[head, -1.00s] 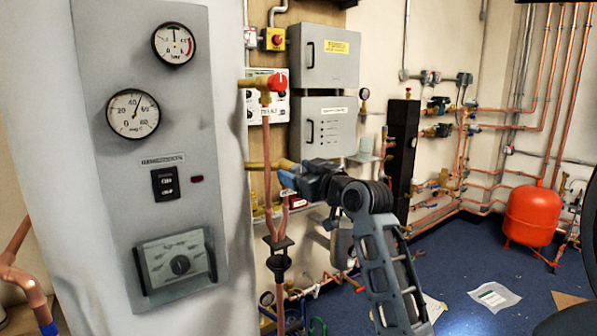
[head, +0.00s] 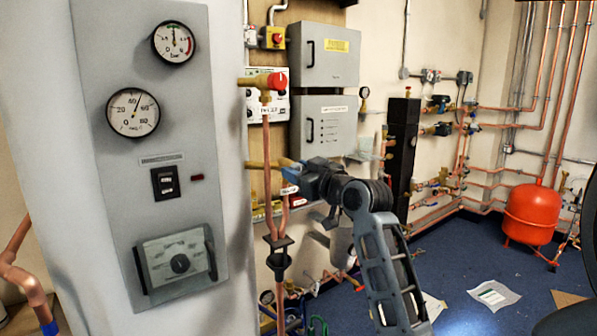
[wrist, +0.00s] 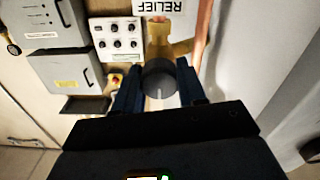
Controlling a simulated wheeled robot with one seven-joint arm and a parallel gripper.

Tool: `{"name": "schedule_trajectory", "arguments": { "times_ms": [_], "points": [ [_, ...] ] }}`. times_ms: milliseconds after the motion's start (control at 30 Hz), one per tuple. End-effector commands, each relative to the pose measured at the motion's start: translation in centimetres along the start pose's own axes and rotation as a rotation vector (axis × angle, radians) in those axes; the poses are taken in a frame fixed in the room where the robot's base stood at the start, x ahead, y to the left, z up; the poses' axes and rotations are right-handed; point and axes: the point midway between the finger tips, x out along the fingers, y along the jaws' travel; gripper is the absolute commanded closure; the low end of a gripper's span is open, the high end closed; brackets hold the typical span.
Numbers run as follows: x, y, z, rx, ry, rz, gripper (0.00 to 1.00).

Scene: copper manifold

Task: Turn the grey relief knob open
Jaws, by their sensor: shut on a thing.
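The grey relief knob (wrist: 160,78) shows in the wrist view as a dark grey round cap with a pale line on its face, running towards the bottom of the picture. It sits on a brass valve body (wrist: 158,45) below a white tag reading RELIEF (wrist: 160,7), mirrored or upside down here. My gripper (wrist: 160,88) has one finger on each side of the knob and is shut on it. In the head view my gripper (head: 292,180) is at the brass pipework, and the knob is hidden behind it.
A red-handled valve (head: 277,82) stands above my gripper on the copper pipe (head: 267,140). Grey control boxes (head: 325,57) are on the wall behind. A grey gauge panel (head: 170,110) stands at left.

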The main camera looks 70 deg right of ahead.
Motion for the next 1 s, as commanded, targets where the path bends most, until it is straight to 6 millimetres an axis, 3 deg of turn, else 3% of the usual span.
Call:
{"name": "schedule_trajectory", "arguments": {
  "times_ms": [367, 1000],
  "points": [
    [0.06, -0.08, -0.26, 0.198, -0.002, -0.003, 0.9],
    [0.04, 0.13, -0.27, 0.78, -0.002, -0.002, 0.9]
  ]
}}
